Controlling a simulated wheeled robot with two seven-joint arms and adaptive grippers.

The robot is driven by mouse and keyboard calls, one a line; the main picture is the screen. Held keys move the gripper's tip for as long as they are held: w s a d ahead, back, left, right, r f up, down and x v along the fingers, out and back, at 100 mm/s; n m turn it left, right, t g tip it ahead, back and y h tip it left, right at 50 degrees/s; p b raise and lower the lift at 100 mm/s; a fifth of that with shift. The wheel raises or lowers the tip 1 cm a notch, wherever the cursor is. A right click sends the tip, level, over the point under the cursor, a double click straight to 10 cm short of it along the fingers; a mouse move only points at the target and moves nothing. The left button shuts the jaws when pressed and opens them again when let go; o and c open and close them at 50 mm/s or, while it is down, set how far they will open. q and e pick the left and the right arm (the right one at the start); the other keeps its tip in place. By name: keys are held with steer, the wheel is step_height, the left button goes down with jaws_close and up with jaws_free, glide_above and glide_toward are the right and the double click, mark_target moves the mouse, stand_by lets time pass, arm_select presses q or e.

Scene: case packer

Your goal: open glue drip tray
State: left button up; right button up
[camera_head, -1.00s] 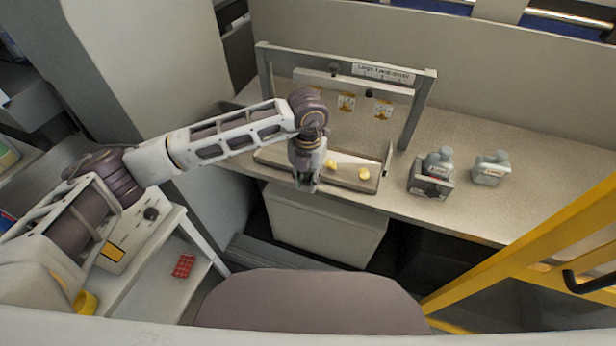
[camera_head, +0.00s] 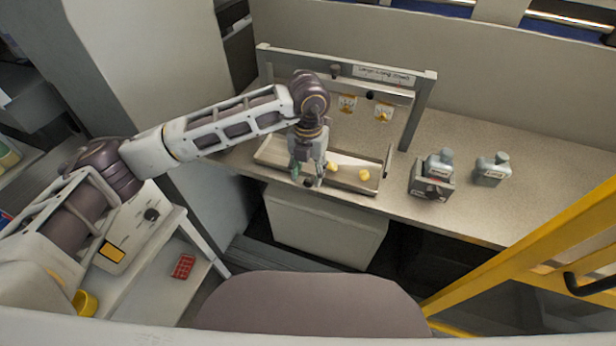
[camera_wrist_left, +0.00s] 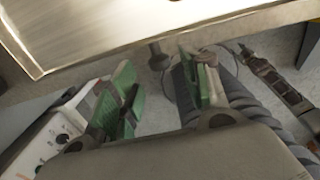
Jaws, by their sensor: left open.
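The glue drip tray (camera_head: 345,172) is a shallow beige metal tray with yellow lumps in it, on the counter below a grey frame. My left gripper (camera_head: 306,180) is at the tray's front edge, pointing down, and hides part of it. In the left wrist view the tray's metal rim (camera_wrist_left: 150,35) crosses the top. A round dark knob (camera_wrist_left: 158,57) projects below that rim. My left gripper's green-padded fingers (camera_wrist_left: 160,92) are open and apart, with the knob between and just beyond their tips. No contact shows. My right gripper is not in view.
The grey frame (camera_head: 418,110) stands over the tray. Grey bottles (camera_head: 490,170), one in a holder (camera_head: 430,188), stand on the counter to the right. A pale bin or cabinet front (camera_head: 325,230) is below the tray. A yellow rail (camera_head: 520,255) is at right.

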arm_select(q)
step_height(320, 180, up, 8)
stand_by(0.5)
stand_by(0.4)
